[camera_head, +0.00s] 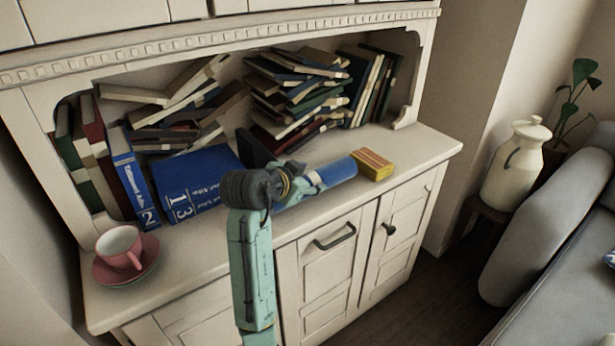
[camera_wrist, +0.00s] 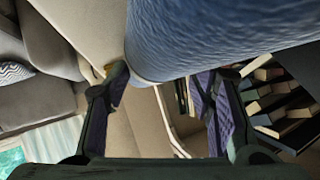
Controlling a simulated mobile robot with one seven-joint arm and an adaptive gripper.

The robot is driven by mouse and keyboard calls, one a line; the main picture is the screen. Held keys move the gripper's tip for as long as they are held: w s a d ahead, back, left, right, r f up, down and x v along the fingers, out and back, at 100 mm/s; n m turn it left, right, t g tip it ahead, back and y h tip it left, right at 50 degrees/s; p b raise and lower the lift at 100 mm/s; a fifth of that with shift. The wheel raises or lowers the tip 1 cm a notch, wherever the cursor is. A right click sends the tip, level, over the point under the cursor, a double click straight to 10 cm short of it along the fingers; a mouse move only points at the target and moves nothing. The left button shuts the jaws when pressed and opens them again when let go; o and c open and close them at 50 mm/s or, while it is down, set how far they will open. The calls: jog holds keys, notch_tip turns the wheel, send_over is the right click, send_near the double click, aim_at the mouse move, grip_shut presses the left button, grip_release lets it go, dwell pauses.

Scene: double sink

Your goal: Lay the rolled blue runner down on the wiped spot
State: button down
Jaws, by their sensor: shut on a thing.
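The rolled blue runner (camera_head: 330,174) lies lengthwise above the cabinet's counter, its right end beside a yellow and orange sponge. My gripper (camera_head: 288,180) is shut on the runner's left part, and my arm hides that end. I cannot tell whether the runner touches the counter. No wiped spot can be made out on the counter (camera_head: 420,150).
The sponge (camera_head: 374,165) sits on the counter. A pink cup (camera_head: 119,247) on a saucer (camera_head: 102,272) stands at the left. Blue volumes (camera_head: 196,181) and piled books (camera_head: 295,90) fill the niche behind. The counter's right end is clear.

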jog(key=shift+f, duration=0.2)
jog(key=c, duration=0.7)
grip_release()
jog(key=shift+r, duration=0.15)
jog(key=b+v, duration=0.1)
jog(key=v, duration=1.1)
jog(key=shift+s+d+b, duration=0.1)
jog(key=shift+b, duration=0.3)
